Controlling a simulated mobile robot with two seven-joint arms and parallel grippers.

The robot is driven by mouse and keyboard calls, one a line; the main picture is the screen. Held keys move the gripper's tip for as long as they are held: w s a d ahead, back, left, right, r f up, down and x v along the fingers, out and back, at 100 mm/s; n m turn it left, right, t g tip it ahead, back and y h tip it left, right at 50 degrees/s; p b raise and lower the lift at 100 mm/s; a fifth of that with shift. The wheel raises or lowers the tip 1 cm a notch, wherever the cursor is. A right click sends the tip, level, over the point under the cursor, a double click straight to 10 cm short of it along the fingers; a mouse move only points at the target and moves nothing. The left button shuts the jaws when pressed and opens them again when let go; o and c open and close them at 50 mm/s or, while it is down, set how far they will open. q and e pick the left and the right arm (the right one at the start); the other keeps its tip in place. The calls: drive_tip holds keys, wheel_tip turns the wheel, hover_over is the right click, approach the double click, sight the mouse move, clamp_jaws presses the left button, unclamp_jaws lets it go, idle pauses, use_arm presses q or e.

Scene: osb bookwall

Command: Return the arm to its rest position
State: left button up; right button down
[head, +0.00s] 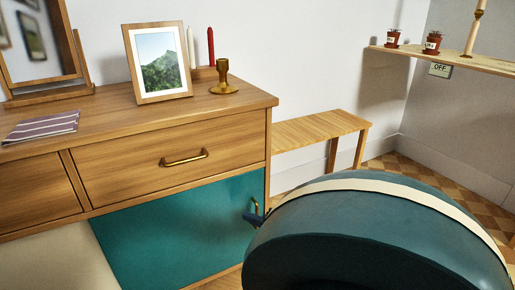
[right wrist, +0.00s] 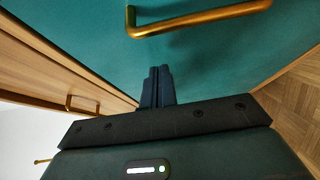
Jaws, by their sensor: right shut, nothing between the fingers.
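My right gripper (head: 257,217) shows only as a small dark tip in the head view, beside my large teal arm link, which hides the rest. In the right wrist view its two dark fingers (right wrist: 157,88) are together with nothing between them. They point at the teal cabinet door (head: 180,232), which looks closed. The door's brass handle (right wrist: 200,18) lies beyond the fingertips, with a gap between them in that view. The handle also shows just above the gripper tip in the head view (head: 256,206). My left gripper is not in view.
The wooden dresser (head: 205,118) bears a framed picture (head: 158,63), a brass candlestick (head: 223,78), candles and a striped cloth (head: 42,127). A wooden bench (head: 318,128) stands right of it. A wall shelf (head: 450,60) holds small pots. Some floor shows at the right.

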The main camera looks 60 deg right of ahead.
drive_tip(key=s+p, duration=0.2)
drive_tip(key=s, duration=0.8)
drive_tip(key=shift+a+p, duration=0.3)
